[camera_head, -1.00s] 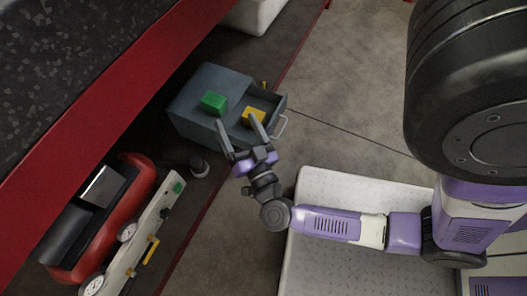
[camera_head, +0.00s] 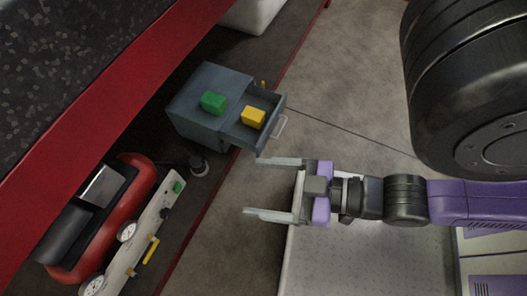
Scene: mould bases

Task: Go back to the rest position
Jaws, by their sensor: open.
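My gripper (camera_head: 262,187) is open and empty, with its two fingers pointing left, over the floor and the edge of the white base plate. It is apart from the grey drawer box (camera_head: 205,125). A yellow block (camera_head: 253,117) lies in the box's open drawer (camera_head: 240,136), which has a light handle (camera_head: 280,128). My forearm stretches in from the right.
A red compressor (camera_head: 85,220) with gauges and a panel stands at the lower left. A red-edged worktop (camera_head: 120,80) crosses the upper left. A white bin (camera_head: 253,14) is at the top. Bare floor (camera_head: 345,95) lies right of the drawer box.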

